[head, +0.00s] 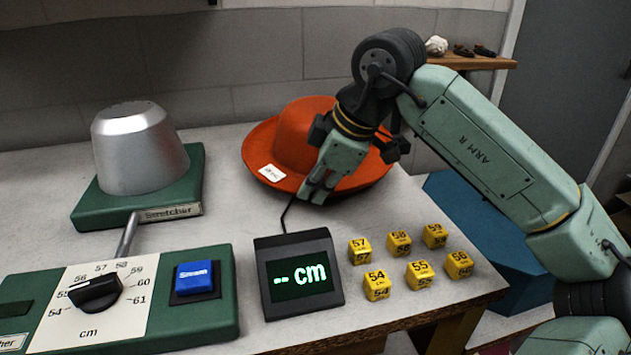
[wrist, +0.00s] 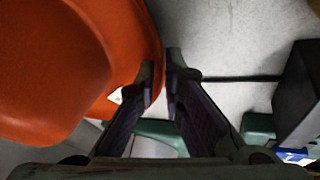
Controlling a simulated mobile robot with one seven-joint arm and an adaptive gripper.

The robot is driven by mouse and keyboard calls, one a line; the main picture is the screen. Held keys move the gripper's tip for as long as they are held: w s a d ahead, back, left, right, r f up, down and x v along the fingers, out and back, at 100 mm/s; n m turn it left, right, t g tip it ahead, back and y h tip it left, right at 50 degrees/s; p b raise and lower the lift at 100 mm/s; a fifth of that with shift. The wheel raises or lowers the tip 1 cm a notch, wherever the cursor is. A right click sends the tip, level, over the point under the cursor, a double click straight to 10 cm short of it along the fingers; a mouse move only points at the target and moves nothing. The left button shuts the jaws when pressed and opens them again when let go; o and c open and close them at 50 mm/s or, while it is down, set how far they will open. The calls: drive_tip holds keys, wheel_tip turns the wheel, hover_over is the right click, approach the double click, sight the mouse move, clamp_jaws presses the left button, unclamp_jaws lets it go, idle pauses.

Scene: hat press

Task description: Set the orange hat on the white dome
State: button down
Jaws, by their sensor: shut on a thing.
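The orange hat (head: 297,130) sits brim-down at the back of the table, a white tag on its front-left brim. In the wrist view the hat (wrist: 50,70) fills the left side. My gripper (head: 318,192) reaches down at the front of the brim, shut on the brim edge. In the wrist view my gripper's fingertips (wrist: 163,68) are close together at that edge, partly hiding it. No clearly white dome shows; a silver-grey, flat-topped dome (head: 140,150) stands bare on a green base marked "Stretcher" at the left.
A green panel (head: 215,318) with a black dial and blue button lies front left. Clear table lies between dome and hat.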

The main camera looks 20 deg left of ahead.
drive_tip(key=shift+f+b, duration=0.65)
drive_tip(key=shift+f, duration=0.05)
idle(0.4)
drive_tip(key=c, duration=1.6)
unclamp_jaws()
drive_tip(key=shift+c, duration=0.2)
